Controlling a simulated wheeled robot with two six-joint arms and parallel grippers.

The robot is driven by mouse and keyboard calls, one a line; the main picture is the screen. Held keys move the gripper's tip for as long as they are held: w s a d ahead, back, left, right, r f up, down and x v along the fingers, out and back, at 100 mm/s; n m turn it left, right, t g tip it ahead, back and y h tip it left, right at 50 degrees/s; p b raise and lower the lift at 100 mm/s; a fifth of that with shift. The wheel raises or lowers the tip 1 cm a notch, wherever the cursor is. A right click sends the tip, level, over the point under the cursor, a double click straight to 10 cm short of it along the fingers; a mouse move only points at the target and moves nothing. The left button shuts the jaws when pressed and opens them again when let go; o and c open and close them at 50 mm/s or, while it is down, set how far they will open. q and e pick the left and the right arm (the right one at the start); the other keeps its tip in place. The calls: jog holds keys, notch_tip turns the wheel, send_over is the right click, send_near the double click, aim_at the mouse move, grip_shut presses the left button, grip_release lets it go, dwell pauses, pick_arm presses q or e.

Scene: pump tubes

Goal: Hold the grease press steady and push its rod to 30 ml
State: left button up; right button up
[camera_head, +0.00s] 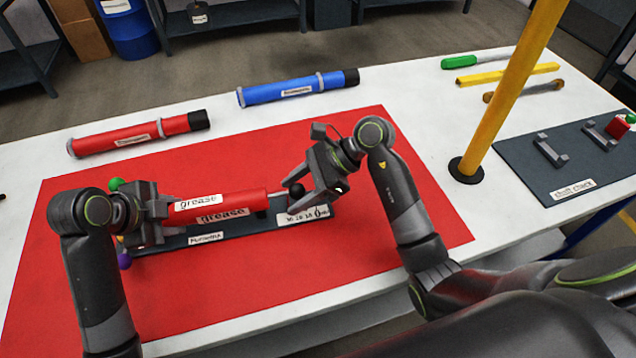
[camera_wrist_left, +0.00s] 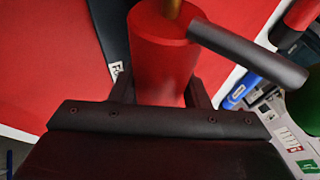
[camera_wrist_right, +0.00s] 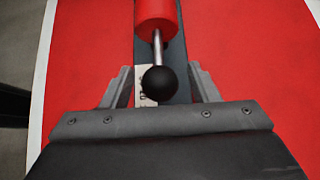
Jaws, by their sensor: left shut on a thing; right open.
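The red grease press (camera_head: 233,201) lies along a dark base (camera_head: 250,223) on the red mat. My left gripper (camera_head: 165,214) is shut on the left end of its barrel. In the left wrist view the red barrel (camera_wrist_left: 160,55) sits between the fingers. A metal rod (camera_wrist_right: 157,50) sticks out of the barrel's right end and ends in a black ball knob (camera_wrist_right: 159,83). My right gripper (camera_wrist_right: 160,90) is open, with its fingers on either side of the knob and apart from it. The scale label (camera_head: 306,214) is partly hidden by my right gripper.
A red tube (camera_head: 130,138) and a blue tube (camera_head: 290,90) lie behind on the white table. A yellow post (camera_head: 510,85) stands right of the mat. Beyond it are tools and a dark tray (camera_head: 540,180). The mat's front is mostly clear.

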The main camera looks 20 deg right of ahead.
jog(key=c, duration=1)
jog(key=shift+a, duration=0.15)
jog(key=shift+d, duration=0.2)
jog(key=o, duration=1.2)
jog(key=shift+c, duration=0.2)
jog(key=v, duration=0.7)
jog(key=shift+c, duration=0.4)
